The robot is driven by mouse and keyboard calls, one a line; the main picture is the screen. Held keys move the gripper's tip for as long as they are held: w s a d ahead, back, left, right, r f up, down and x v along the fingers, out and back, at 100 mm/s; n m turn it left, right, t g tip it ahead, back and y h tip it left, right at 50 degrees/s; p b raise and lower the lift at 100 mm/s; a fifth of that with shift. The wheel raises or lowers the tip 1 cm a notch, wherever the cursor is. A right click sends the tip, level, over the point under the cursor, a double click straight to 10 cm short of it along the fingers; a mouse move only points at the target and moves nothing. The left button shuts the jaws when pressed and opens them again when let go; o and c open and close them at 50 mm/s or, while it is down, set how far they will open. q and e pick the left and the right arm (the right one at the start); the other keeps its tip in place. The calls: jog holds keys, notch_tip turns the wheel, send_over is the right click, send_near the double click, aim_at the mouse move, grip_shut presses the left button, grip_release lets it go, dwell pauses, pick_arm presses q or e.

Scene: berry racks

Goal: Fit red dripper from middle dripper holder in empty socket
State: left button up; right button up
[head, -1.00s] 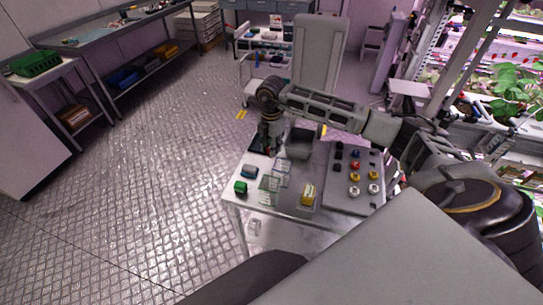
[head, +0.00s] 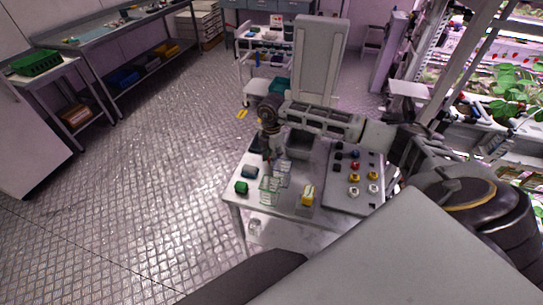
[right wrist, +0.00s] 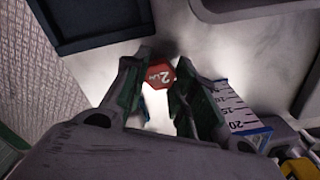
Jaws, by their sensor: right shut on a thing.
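My right gripper (right wrist: 158,84) is shut on a small red dripper (right wrist: 160,75) marked with a 2, held between its fingertips in the right wrist view. In the head view the right gripper (head: 267,155) is over the back left part of the white table, where the dripper is too small to make out. A panel (head: 336,200) at the table's right carries black, blue, red, yellow and white round pieces in columns. Which piece of it is a holder and where an empty socket lies, I cannot tell. My left gripper is not in view.
A grey bin (head: 300,152) stands right of the gripper. My right arm passes above the table's back.

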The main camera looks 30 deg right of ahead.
jog(key=shift+f, duration=0.1)
jog(key=o, duration=0.5)
dwell(0.3)
jog(key=shift+r, duration=0.3)
notch_tip(320, 180, up, 12)
jog(key=b, duration=0.2)
jog(key=shift+f, duration=0.15)
jog(key=shift+o, duration=0.4)
